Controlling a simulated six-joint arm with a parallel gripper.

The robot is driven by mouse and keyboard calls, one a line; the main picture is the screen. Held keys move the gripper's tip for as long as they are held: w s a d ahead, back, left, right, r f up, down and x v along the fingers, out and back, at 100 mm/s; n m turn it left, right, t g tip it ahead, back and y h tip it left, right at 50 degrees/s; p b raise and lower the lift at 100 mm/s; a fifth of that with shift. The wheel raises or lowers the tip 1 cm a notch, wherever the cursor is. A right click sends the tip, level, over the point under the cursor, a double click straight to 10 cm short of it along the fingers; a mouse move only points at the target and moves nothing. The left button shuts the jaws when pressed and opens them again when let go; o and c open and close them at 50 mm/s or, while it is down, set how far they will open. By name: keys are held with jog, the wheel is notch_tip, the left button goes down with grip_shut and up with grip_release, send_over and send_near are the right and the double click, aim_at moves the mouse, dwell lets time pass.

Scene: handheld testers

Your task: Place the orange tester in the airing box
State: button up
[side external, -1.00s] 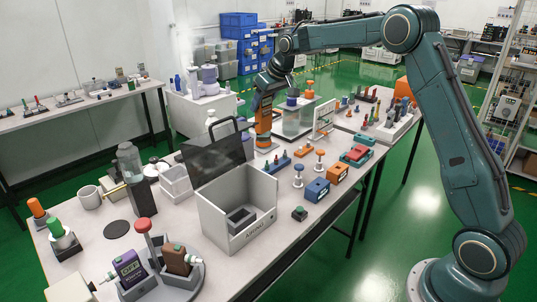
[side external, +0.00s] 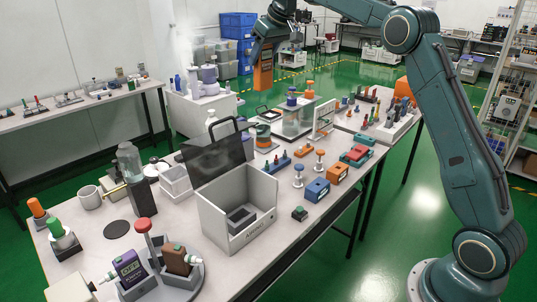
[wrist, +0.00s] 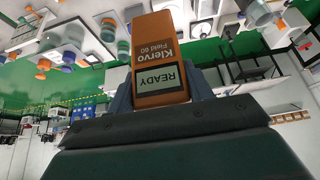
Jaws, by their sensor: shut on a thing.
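My gripper (side external: 266,50) is shut on the orange tester (side external: 263,76) and holds it high above the back part of the bench. In the wrist view the orange tester (wrist: 160,50) sits between the jaws, with a "READY" display and "Klervo Field 60" lettering upside down. The airing box (side external: 232,222) is a pale open box near the front middle of the bench, with its dark see-through lid (side external: 212,160) raised at the back. A small dark block lies inside on its floor. The tester is apart from the box, behind it and higher.
A purple tester (side external: 130,268) and a brown tester (side external: 176,260) stand in a grey holder at the front left. Blue and orange boxes (side external: 317,190) and pegs stand right of the airing box. A tall dark block with a clear jar (side external: 129,160) stands left.

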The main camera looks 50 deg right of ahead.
jog(key=shift+s+a+r, duration=0.25)
jog(key=shift+a, duration=0.3)
jog(key=shift+s+a+r, duration=0.25)
jog(key=shift+a, duration=0.3)
jog(key=s+a+r, duration=0.2)
jog(key=s+a, duration=0.8)
jog(key=a, duration=0.1)
jog(key=s+a+f, duration=0.1)
jog(key=s+a, duration=0.1)
jog(key=s, duration=0.5)
jog(key=s+a+f, duration=0.2)
jog(key=s, duration=0.4)
notch_tip(320, 180, down, 30)
jog(key=shift+a+f, duration=0.15)
jog(key=shift+f, duration=0.05)
